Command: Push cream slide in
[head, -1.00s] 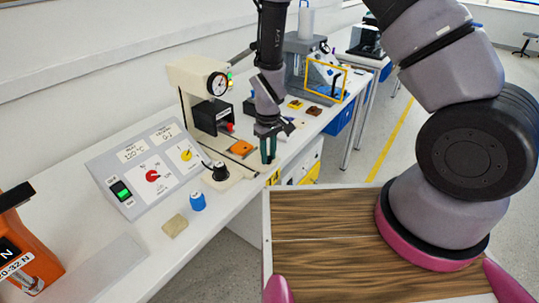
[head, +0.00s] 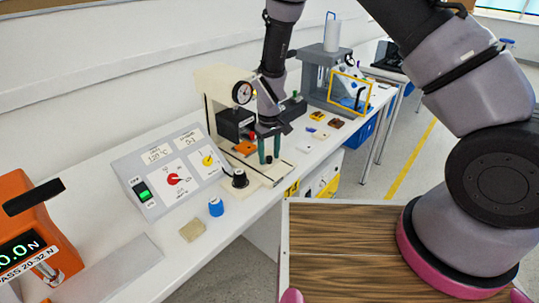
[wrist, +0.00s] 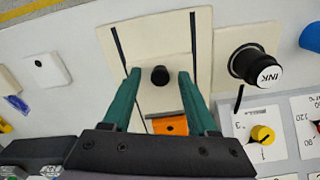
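The cream slide (wrist: 155,103) is a flat plate between two thin black rails, with a round black knob (wrist: 160,76) on top. My gripper (wrist: 158,77) is open, with its two teal fingers on either side of the knob. Gaps show between the knob and both fingers, and nothing is held. In the head view my gripper (head: 269,158) points down in front of the cream press machine (head: 215,90). The slide is mostly hidden there behind the fingers. An orange block (wrist: 171,126) lies beyond the slide, towards the machine.
A black INK knob (wrist: 254,66) stands beside the slide. A grey control panel (head: 150,190) with red and yellow dials is at the left. A blue cylinder (head: 216,207) and a tan block (head: 193,230) lie nearer me. White pieces lie on the bench's far side.

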